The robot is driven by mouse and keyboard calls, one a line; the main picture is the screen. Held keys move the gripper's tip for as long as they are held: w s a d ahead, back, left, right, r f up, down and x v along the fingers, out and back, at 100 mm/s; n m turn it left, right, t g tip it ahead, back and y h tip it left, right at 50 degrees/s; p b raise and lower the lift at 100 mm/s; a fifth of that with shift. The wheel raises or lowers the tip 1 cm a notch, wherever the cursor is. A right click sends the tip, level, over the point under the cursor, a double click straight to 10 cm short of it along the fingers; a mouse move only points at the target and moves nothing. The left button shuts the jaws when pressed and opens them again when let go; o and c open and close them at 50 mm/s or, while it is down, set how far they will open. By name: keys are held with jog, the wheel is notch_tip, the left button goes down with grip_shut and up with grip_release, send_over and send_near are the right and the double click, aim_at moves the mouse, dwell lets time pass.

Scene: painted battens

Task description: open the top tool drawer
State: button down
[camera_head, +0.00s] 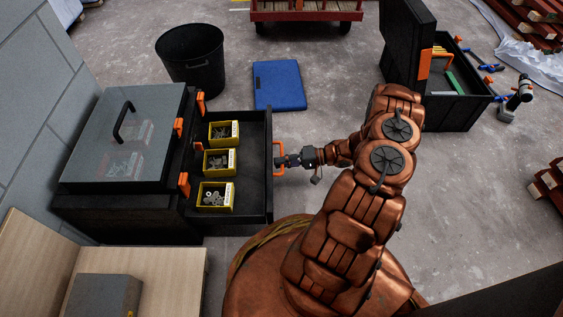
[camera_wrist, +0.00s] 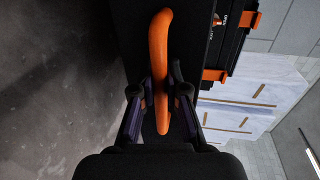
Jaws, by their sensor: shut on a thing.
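The black tool chest (camera_head: 120,225) stands at the left with a grey lid and a black carry handle on top. Its top tool drawer (camera_head: 258,180) is pulled out to the right. Several yellow bins (camera_head: 218,163) with small metal parts sit in the drawer. The orange drawer handle (camera_head: 279,147) is on the drawer's front. My gripper (camera_head: 284,161) is at this handle, with its fingers on either side of it. In the wrist view my gripper (camera_wrist: 160,100) is shut on the upright orange handle (camera_wrist: 159,60). The contact points are partly hidden by the fingers.
A black bucket (camera_head: 191,58) and a blue flat case (camera_head: 279,86) are on the concrete floor behind the drawer. An open black toolbox (camera_head: 455,110) stands at the upper right. A wooden board (camera_head: 180,275) and grey box (camera_head: 103,296) are at the lower left.

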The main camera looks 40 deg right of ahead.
jog(key=shift+w+d, duration=0.1)
jog(key=shift+d, duration=0.05)
jog(key=c, duration=1.2)
grip_release()
jog(key=v, duration=1.2)
